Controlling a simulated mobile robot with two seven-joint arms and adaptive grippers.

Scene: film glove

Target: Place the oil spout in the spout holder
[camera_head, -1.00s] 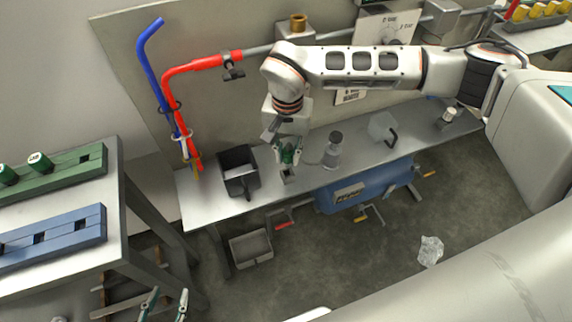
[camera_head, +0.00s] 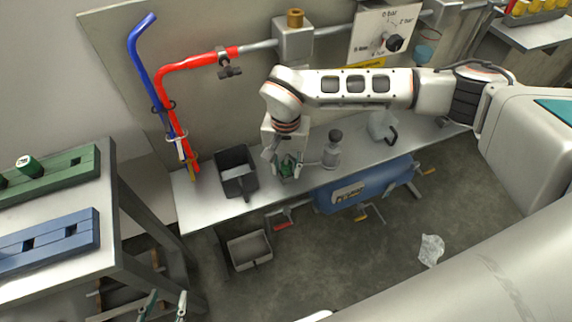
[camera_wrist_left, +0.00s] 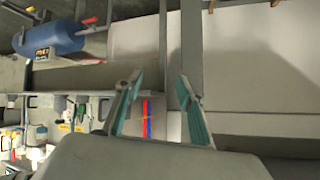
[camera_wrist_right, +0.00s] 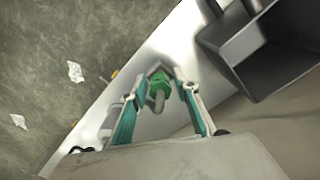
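A small green piece with a grey tube, apparently the oil spout (camera_wrist_right: 160,86), is at the front of the metal bench. It also shows in the head view (camera_head: 288,166). My right gripper (camera_head: 284,163) points down around it. In the right wrist view the fingers (camera_wrist_right: 160,93) stand apart on either side of the spout, with gaps beside it. A grey angled shape lies behind the spout; I cannot tell whether it is the spout holder. My left gripper (camera_wrist_left: 161,75) is open and empty, low at the left in the head view (camera_head: 163,303).
A black bin (camera_head: 222,164) stands left of the spout on the metal bench (camera_head: 203,209). A grey oil can (camera_head: 331,154) and a clear jug (camera_head: 381,127) stand to its right. A blue tank (camera_head: 385,182) hangs below. Green and blue racks (camera_head: 62,238) stand at left.

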